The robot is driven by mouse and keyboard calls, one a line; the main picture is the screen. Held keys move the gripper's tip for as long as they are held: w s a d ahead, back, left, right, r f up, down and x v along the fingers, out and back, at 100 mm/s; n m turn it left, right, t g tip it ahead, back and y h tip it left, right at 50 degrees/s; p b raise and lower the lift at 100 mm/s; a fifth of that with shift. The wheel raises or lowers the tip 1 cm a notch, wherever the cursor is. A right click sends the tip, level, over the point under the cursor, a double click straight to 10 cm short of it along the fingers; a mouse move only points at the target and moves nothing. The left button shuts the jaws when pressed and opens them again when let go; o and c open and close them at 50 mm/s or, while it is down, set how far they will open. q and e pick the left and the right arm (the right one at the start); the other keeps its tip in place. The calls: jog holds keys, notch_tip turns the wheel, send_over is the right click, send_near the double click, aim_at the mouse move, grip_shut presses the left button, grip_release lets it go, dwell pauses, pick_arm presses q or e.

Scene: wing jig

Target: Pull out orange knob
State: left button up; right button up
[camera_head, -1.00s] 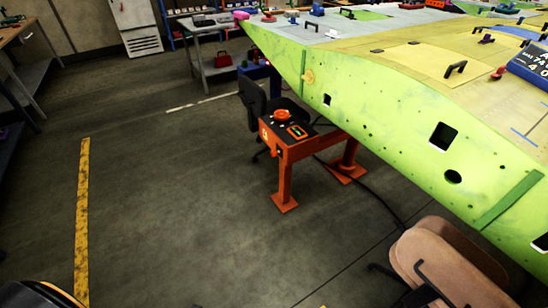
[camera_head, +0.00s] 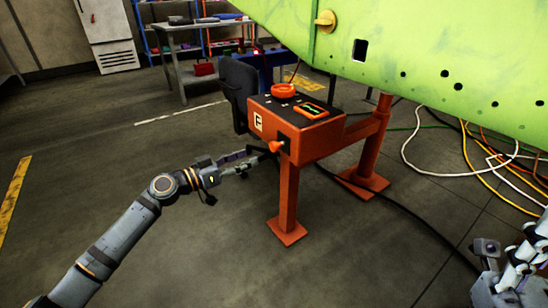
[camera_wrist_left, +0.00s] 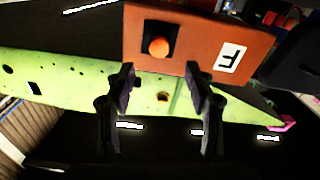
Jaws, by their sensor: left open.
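The orange knob (camera_head: 275,146) sticks out of the front left face of an orange pedestal console (camera_head: 311,141). In the left wrist view the knob (camera_wrist_left: 159,47) sits on a dark square plate, beside a white label with an F (camera_wrist_left: 230,57). My left gripper (camera_head: 258,158) reaches in from the left, close to the knob in the head view. In the left wrist view its two fingers (camera_wrist_left: 159,85) stand apart with nothing between them, and the knob shows above the fingertips.
A red-orange ring-shaped control (camera_head: 283,91) and a small screen (camera_head: 311,111) are on the console top. A dark chair (camera_head: 238,88) stands behind it. The green wing (camera_head: 430,60) hangs at upper right. Cables (camera_head: 455,174) lie on the floor at right.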

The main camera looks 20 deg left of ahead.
aim_at(272, 148)
pick_arm(q)
jog(key=x, duration=1)
jog(key=shift+w+d+r, duration=0.1)
jog(key=shift+w+d, duration=0.05)
jog(key=shift+d, duration=0.05)
grip_shut()
